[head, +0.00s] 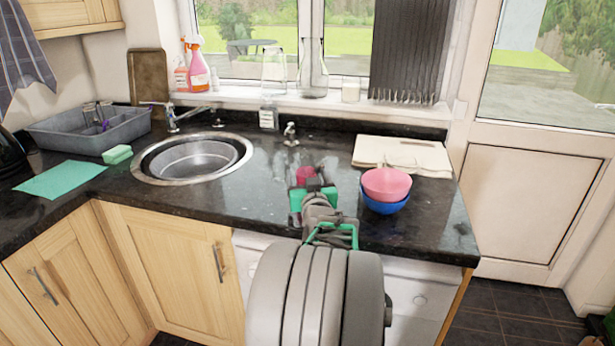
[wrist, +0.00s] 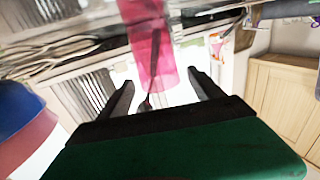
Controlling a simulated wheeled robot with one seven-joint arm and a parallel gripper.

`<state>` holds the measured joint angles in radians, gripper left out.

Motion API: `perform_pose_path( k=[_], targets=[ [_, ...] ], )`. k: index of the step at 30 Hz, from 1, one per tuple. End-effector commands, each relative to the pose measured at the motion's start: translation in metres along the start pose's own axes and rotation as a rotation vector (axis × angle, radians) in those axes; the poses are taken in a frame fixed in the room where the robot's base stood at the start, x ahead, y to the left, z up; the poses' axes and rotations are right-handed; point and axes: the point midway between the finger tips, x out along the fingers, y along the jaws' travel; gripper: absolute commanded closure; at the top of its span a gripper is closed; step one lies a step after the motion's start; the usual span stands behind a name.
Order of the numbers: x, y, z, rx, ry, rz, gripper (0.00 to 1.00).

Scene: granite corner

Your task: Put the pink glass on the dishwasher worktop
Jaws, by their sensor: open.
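The pink glass (head: 306,174) shows just beyond my gripper (head: 313,190) over the dark granite worktop (head: 258,205), above the white dishwasher front (head: 415,284). My green and black gripper hides part of it, and I cannot tell whether its base touches the worktop. In the wrist view the clear pink glass (wrist: 147,42) is ahead of my gripper (wrist: 163,84). One end of it reaches toward the gap between the two spread fingers. The fingers are open, apart from each other, and do not visibly pinch the glass.
A pink bowl (head: 386,183) sits in a blue bowl (head: 384,203) just right of my gripper. Pale chopping boards (head: 402,151) lie behind them. A round sink (head: 193,160) is to the left. The worktop's front right is clear.

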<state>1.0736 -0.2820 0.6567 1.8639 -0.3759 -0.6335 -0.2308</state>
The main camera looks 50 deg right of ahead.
Motion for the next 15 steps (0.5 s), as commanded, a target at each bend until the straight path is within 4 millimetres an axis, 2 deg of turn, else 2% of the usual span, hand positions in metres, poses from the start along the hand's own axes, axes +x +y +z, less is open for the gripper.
perform_pose_path(
  k=[7, 11, 15],
  targets=[
    [-0.001, 0.000, -0.006, 0.000, 0.000, 0.000, 0.25],
    [-0.026, 0.001, -0.003, 0.000, 0.002, 0.002, 0.25],
    [-0.064, 0.001, -0.003, -0.001, 0.003, 0.003, 0.25]
  ],
)
